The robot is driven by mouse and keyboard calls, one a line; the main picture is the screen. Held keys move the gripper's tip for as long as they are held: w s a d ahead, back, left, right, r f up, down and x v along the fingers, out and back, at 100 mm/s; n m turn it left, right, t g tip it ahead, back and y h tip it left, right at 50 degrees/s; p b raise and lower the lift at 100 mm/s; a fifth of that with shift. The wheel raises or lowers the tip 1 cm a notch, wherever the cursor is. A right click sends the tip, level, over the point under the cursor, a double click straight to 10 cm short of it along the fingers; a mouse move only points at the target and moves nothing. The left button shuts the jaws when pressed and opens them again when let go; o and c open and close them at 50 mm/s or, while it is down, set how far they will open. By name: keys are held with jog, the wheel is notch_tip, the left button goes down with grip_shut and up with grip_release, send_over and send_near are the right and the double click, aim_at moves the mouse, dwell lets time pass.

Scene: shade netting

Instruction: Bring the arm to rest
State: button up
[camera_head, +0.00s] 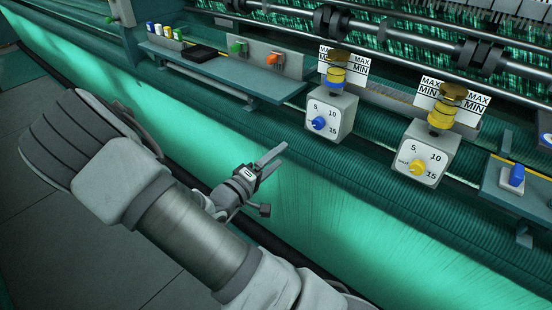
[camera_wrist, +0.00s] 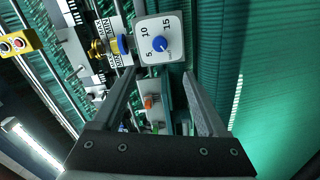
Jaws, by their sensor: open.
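My arm reaches in from the bottom of the head view, over the green netting (camera_head: 340,225). My gripper (camera_head: 277,158) is open and empty, in front of the machine, left of and below the dial box with the blue knob (camera_head: 319,123). In the wrist view my gripper (camera_wrist: 155,85) shows two spread fingers with nothing held between them. The blue-knob dial box (camera_wrist: 158,43) appears just beyond the fingertips there. I cannot tell the exact gap, but no contact is visible.
A second dial box with a yellow knob (camera_head: 417,167) stands to the right. A shelf (camera_head: 225,70) with green and orange switches is behind the gripper. A blue switch (camera_head: 516,175) sits at the far right. Open floor (camera_head: 50,190) lies at the left.

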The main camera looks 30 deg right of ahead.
dwell(0.4)
jog(key=w+a+m+t+y, duration=0.2)
jog(key=w+a+y, duration=0.4)
jog(key=a+y, duration=0.3)
jog(key=s+a+r+y, duration=0.4)
jog(key=a+r+y, duration=0.4)
jog(key=r, duration=0.1)
jog(key=s+d+r+g, duration=0.1)
jog(key=s+r, duration=0.2)
jog(key=s, duration=0.7)
jog(key=s+d+r+g, duration=0.1)
jog(key=s+r, duration=0.3)
jog(key=s, duration=0.7)
jog(key=shift+s+d+r+g, duration=0.3)
jog(key=shift+d+g, duration=0.1)
jog(key=shift+g, duration=0.2)
